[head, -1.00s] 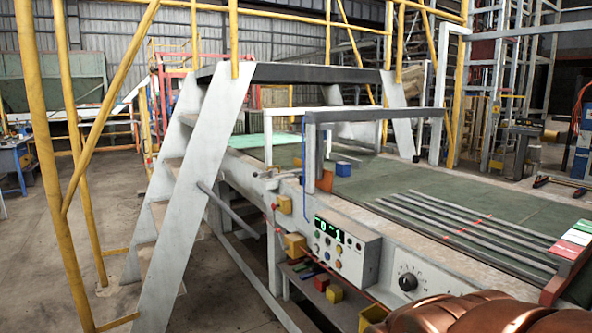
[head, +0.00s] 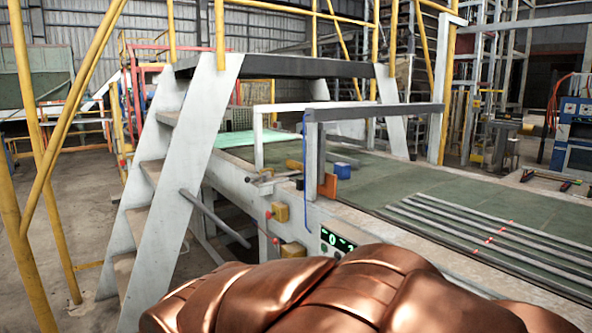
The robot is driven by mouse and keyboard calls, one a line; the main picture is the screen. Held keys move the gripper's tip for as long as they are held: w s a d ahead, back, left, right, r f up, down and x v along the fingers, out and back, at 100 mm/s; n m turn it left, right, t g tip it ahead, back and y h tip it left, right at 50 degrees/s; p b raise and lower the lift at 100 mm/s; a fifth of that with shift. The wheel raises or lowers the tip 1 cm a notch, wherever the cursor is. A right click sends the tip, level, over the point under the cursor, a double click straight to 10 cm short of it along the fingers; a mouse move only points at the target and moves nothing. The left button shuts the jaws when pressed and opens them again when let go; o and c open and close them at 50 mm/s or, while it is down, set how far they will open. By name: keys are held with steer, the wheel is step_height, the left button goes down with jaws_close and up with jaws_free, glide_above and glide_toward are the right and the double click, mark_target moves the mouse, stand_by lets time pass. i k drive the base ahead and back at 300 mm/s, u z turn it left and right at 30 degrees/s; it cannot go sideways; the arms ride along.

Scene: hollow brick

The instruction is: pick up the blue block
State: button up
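A small blue block (head: 343,170) sits on the green belt of the conveyor (head: 390,181), just behind an orange block (head: 328,185) and to the right of the grey frame post. My copper-coloured arm fills the bottom of the head view, in front of the conveyor's near side. My gripper is not visible, so its place relative to the blue block does not show.
A grey overhead frame (head: 375,112) stands close around the blue block. Several long grey bars (head: 470,235) lie on the belt at right. White steps (head: 180,190) rise at left.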

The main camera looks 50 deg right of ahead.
mark_target(342, 169)
steer(key=z, duration=0.25)
steer(key=i, duration=0.9)
steer(key=z, duration=1.25)
steer(key=i, duration=0.45)
steer(key=z, duration=0.5)
